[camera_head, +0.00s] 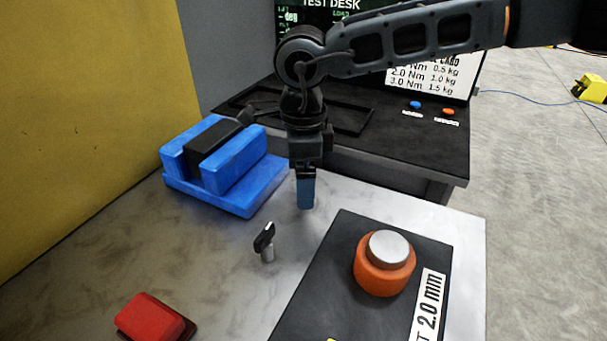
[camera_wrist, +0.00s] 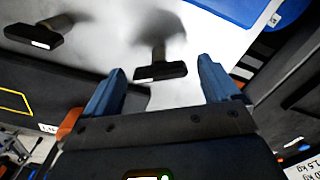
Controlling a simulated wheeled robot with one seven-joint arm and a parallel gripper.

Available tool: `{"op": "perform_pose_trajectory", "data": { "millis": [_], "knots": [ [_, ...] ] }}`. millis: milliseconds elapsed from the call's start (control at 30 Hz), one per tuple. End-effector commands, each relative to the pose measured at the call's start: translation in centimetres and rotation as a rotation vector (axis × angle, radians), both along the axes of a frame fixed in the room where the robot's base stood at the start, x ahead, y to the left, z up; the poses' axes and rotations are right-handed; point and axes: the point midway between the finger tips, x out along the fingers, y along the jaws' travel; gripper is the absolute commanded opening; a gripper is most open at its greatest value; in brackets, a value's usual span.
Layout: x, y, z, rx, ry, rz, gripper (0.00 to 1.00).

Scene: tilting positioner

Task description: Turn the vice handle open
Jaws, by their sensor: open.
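The blue vice (camera_head: 228,195) stands at the left of the metal table, with a dark block between its jaws. Part of a blue body (camera_wrist: 225,8) shows at the top of the wrist view. A black T-shaped handle on a grey post (camera_head: 264,240) stands in front of the vice. The wrist view shows two such handles: one (camera_wrist: 160,72) lies between my fingertips, the other (camera_wrist: 36,36) is at the upper left. I cannot tell which one belongs to the vice. My gripper (camera_head: 305,193) points down, right of the vice, its blue fingers (camera_wrist: 160,88) open and apart from the handle.
An orange knob with a grey top (camera_head: 384,265) sits on a black plate (camera_head: 320,275) at the front right. A red block (camera_head: 152,318) lies at the front left. A dark test desk (camera_head: 420,150) stands behind. A yellow wall (camera_head: 80,110) bounds the left.

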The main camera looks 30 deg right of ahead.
Motion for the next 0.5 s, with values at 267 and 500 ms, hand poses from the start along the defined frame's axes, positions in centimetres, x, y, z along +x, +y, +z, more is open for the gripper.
{"op": "perform_pose_trajectory", "data": {
  "millis": [267, 500],
  "knots": [
    [0.01, 0.01, 0.01, 0.001, 0.0, 0.0, 0.8],
    [0.01, 0.01, 0.03, 0.001, 0.0, 0.0, 0.57]
  ]
}}
